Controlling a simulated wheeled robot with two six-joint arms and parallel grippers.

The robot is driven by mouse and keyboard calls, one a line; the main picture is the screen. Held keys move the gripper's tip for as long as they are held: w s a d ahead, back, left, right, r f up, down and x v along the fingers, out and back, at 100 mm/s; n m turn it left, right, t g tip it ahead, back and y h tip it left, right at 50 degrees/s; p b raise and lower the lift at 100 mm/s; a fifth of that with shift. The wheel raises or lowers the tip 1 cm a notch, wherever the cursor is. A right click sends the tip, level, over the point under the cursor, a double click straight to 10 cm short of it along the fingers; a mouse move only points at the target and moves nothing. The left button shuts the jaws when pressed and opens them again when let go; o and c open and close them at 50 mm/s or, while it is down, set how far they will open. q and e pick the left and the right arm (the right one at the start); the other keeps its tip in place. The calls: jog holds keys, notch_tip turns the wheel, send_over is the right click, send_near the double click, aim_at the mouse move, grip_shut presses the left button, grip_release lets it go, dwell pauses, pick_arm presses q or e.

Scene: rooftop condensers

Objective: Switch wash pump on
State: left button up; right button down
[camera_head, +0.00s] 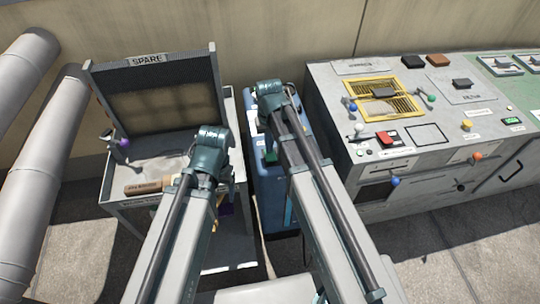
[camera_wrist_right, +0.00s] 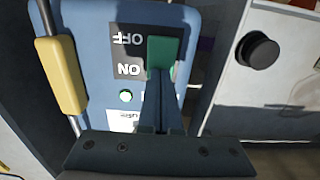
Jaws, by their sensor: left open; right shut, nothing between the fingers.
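The blue pump unit (camera_head: 266,190) stands between the grey cart and the control bench. In the right wrist view its blue face (camera_wrist_right: 205,40) carries an upside-down OFF label (camera_wrist_right: 127,39) and ON label (camera_wrist_right: 128,70). A green switch handle (camera_wrist_right: 164,52) sits beside them, appearing nearer OFF; its exact setting is unclear. A small white-green round indicator (camera_wrist_right: 125,96) is near ON. My right gripper (camera_wrist_right: 159,78) is shut and empty, its tips at the handle's near edge; contact is unclear. My left gripper (camera_head: 230,178) is open over the cart's right side, its fingers mostly hidden.
The grey cart (camera_head: 120,205) with a SPARE back panel (camera_head: 150,62) holds loose items. The control bench (camera_head: 330,100) stands close on the right, with a black knob (camera_wrist_right: 257,50) in the right wrist view. A yellow grip (camera_wrist_right: 60,75) on a bar flanks the blue face.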

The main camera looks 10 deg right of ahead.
notch_tip(320, 180, up, 7)
jog(key=p, duration=0.6)
jog(key=shift+p, duration=0.4)
jog(key=s+a+r+n+p, duration=0.2)
jog(key=s+r+p, duration=0.1)
jog(key=s, duration=0.4)
jog(key=s+a+r+n+h+p, duration=0.1)
jog(key=s+a+r+p, duration=0.2)
jog(key=s, duration=0.4)
jog(key=shift+s+a+r+n, duration=0.25)
jog(key=shift+s+a+n, duration=0.1)
jog(key=shift+s+n, duration=0.05)
